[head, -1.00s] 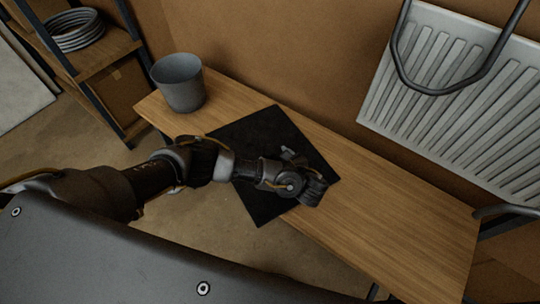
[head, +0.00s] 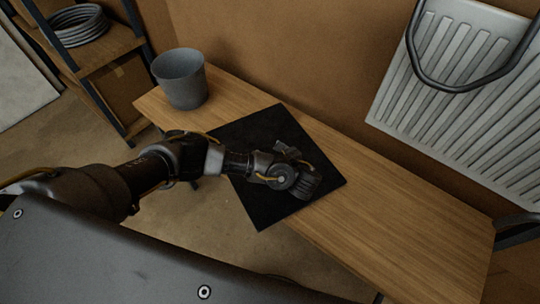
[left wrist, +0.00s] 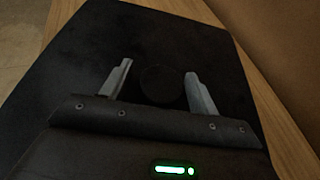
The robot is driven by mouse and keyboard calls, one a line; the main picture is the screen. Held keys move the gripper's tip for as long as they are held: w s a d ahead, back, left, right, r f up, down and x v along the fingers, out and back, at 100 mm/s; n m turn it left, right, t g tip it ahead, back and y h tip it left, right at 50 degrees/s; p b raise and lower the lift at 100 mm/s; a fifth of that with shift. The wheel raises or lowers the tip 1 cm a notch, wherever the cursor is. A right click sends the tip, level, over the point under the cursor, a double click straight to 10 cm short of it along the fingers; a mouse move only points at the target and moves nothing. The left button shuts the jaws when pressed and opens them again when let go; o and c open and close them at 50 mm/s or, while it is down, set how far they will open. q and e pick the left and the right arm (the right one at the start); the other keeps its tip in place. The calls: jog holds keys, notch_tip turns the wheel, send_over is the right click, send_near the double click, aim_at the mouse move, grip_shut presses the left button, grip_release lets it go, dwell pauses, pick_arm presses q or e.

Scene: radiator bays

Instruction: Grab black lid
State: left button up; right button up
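The black lid (head: 262,203) is a flat, dark, square sheet lying on the wooden bench, with its near corner out past the bench's front edge. In the left wrist view the lid (left wrist: 205,45) fills most of the picture, and a round black knob (left wrist: 160,86) shows on it. My left gripper (head: 300,178) is over the right part of the lid. In the left wrist view its two grey fingers stand apart, one on each side of the knob. I see no clear contact with it. My right gripper is not in view.
A grey bucket (head: 181,80) stands at the bench's left end. The bench (head: 410,220) is bare to the right of the lid. A white radiator (head: 455,85) is at the back right. A shelf (head: 105,47) with a coiled hose (head: 80,26) is at the left.

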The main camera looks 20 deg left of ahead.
aim_at(272, 150)
pick_arm(q)
jog(key=shift+w+d, duration=0.1)
jog(key=shift+d, duration=0.05)
jog(key=c, duration=1.2)
jog(key=shift+c, duration=0.2)
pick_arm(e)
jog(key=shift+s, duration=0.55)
